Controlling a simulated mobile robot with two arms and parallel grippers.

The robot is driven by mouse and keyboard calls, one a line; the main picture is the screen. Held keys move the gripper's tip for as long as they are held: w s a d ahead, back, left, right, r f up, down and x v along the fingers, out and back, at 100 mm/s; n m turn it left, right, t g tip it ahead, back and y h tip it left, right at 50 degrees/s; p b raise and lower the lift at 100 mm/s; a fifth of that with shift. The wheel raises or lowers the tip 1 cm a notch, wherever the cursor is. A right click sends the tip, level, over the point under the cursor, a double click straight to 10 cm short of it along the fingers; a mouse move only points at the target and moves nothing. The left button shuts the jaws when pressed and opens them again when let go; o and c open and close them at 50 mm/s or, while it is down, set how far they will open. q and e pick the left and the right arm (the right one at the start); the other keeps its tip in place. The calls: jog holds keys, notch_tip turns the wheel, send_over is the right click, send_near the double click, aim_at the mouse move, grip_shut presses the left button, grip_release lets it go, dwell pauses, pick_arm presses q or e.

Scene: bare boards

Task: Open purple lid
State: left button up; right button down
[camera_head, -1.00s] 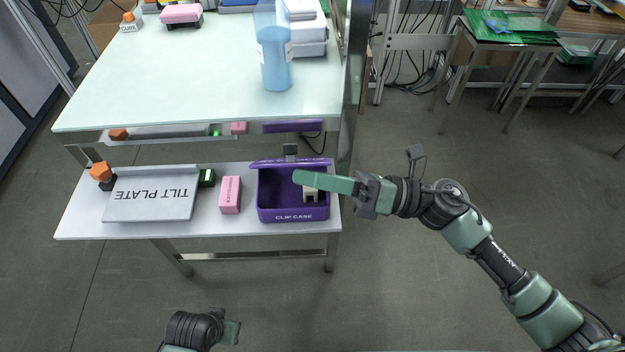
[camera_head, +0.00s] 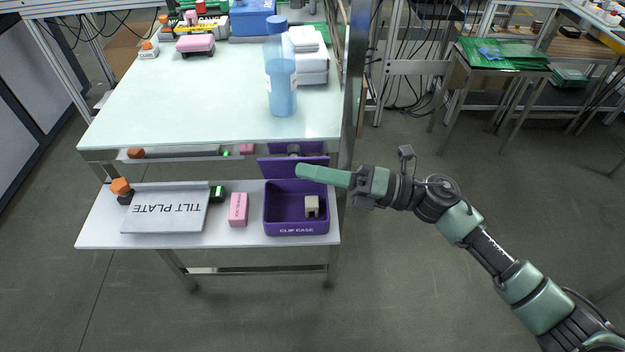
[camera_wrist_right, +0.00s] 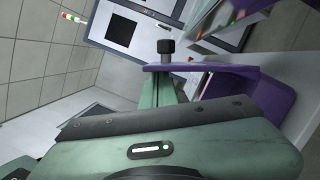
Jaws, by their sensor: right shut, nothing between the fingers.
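The purple clip case (camera_head: 283,228) sits on the low white shelf, and a small beige block (camera_head: 311,206) lies inside it. Its purple lid (camera_head: 280,167) stands raised at the back edge, so the inside shows. My right gripper (camera_head: 305,172) is shut and empty, reaching in from the right with its fingertips over the case, in front of the lid. In the right wrist view, the purple case (camera_wrist_right: 262,95) is beyond my green fingers, with the lid's edge across them; whether they touch cannot be told. My left gripper is out of view.
On the low shelf (camera_head: 100,238), a pink block (camera_head: 238,209), a green-black block (camera_head: 217,194), a tilt plate (camera_head: 165,208) and an orange-topped knob (camera_head: 121,187) stand left of the case. The glass table (camera_head: 200,110) overhangs behind, carrying a blue bottle (camera_head: 281,75).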

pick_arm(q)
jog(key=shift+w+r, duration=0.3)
pick_arm(e)
jog(key=shift+w+r, duration=0.45)
jog(key=shift+w, duration=0.35)
